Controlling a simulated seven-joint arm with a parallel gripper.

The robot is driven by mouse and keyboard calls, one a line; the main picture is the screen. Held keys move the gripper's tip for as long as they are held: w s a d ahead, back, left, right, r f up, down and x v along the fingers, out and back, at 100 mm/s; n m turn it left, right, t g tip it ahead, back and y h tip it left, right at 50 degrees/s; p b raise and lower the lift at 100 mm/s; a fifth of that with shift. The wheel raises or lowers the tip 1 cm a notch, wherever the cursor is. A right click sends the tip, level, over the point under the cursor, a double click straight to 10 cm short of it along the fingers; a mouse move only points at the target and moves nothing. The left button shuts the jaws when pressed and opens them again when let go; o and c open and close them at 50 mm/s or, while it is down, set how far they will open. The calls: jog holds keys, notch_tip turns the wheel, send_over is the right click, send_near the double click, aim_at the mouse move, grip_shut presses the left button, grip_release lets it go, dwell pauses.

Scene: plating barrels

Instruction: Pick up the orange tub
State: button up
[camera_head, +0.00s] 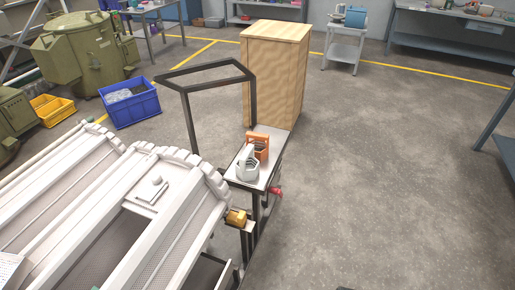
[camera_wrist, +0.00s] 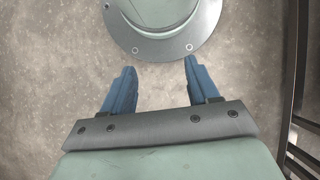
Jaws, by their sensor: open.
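An orange tub (camera_head: 260,143) stands upright on a small pale-topped stand (camera_head: 272,172) in the head view. A light grey, many-sided tub (camera_head: 247,168) stands just in front of it and hides part of its lower side. My gripper (camera_wrist: 159,66) shows in the wrist view with its two blue fingers apart and nothing between them. It is over bare concrete floor, and the orange tub is not in the wrist view. My gripper cannot be made out in the head view.
A tall wooden cabinet (camera_head: 275,75) stands behind the stand, and a dark metal frame (camera_head: 190,120) rises to its left. White plating barrels (camera_head: 110,200) fill the lower left. A small yellow-orange object (camera_head: 236,217) sits below the stand's front. Floor on the right is clear.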

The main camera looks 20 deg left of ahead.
jog(key=w+a+r+n+t, duration=0.1)
jog(key=w+a+r, duration=0.1)
jog(key=w+a, duration=0.35)
jog(key=w+a+r+n+t, duration=0.1)
jog(key=w+a+r+t, duration=0.1)
jog(key=w, duration=0.6)
jog(key=w+a+r+t, duration=0.1)
jog(key=w+a+r, duration=0.15)
jog(key=w, duration=0.35)
notch_tip(320, 180, up, 36)
jog(key=n+t, duration=0.2)
jog(key=n, duration=1.4)
send_over(258, 134)
jog(key=shift+y, duration=0.3)
jog(key=f, duration=0.8)
jog(key=shift+d+f, duration=0.2)
jog(key=shift+f, duration=0.15)
jog(key=shift+a+f, duration=0.15)
jog(key=shift+f, duration=1.2)
jog(key=shift+a+f, duration=0.15)
jog(key=shift+f, duration=1.2)
jog(key=shift+f, duration=0.25)
